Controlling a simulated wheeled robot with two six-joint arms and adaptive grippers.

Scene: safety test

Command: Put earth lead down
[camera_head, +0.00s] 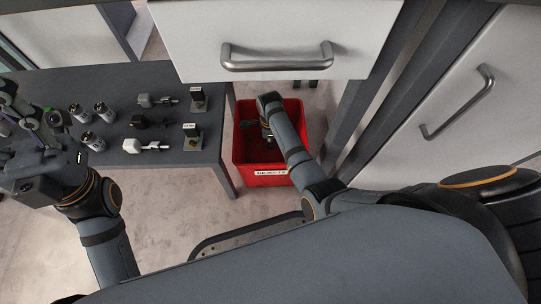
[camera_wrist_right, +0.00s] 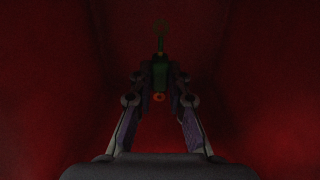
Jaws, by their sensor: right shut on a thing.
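My right gripper (camera_head: 268,141) is down inside the red bin (camera_head: 243,166), which has a white label on its front wall that seems to read "REJECTS". In the right wrist view its fingers (camera_wrist_right: 159,82) close on a dark green thing (camera_wrist_right: 159,69) with a thin stem pointing away. This looks like the earth lead, but the picture is very dark. Red bin walls surround it; I cannot tell whether it touches the floor. My left gripper (camera_head: 30,130) is at the left edge, over the table's left part; its jaw opening is unclear.
The grey table (camera_head: 190,172) left of the bin holds several silver cylinders (camera_head: 93,141), a grey connector (camera_head: 146,100), a black one (camera_head: 140,122), a white one (camera_head: 132,146) and two labelled blocks (camera_head: 197,97). A white drawer (camera_head: 280,25) overhangs behind the bin. A white cabinet (camera_head: 450,95) stands right.

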